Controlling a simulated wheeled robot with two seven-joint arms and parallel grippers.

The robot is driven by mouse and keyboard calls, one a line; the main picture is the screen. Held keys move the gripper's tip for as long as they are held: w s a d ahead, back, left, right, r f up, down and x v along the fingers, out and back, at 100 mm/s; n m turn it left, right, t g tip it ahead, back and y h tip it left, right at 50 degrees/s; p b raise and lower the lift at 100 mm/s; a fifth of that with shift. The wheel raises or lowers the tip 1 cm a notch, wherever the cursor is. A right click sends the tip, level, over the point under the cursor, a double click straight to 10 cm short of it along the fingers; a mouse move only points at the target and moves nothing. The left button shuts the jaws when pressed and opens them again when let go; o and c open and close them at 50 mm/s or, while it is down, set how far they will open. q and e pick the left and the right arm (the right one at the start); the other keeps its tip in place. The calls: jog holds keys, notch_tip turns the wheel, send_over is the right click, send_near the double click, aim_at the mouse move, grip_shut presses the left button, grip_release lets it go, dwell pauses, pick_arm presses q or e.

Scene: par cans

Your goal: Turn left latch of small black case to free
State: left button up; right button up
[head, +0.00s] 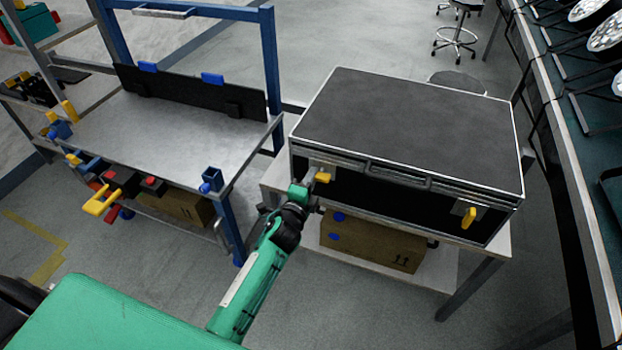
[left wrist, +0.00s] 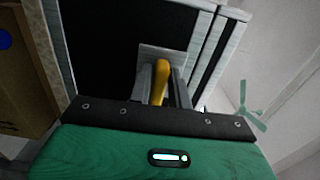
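The small black case (head: 410,125) with pale metal edges lies closed on a table. Its left latch (head: 323,177) is a yellow handle on a grey plate, partly hidden by my gripper; what shows of it looks sideways. The right latch (head: 468,218) is yellow and points roughly up and down. My left gripper (head: 314,182) is at the left latch on the case's front. In the left wrist view, the yellow latch handle (left wrist: 161,78) stands at the grey fingers (left wrist: 168,88); whether they press on it is unclear. My right gripper is not in view.
A cardboard box (head: 370,243) sits on the shelf under the case. A blue-framed workbench (head: 170,120) stands to the left, with yellow and red clamps (head: 100,200) at its front. A rack of lamps (head: 590,120) runs along the right. Open floor lies in front.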

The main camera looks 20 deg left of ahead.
pick_arm(q)
jog(key=shift+o, duration=1.4)
jog(key=shift+s, duration=0.15)
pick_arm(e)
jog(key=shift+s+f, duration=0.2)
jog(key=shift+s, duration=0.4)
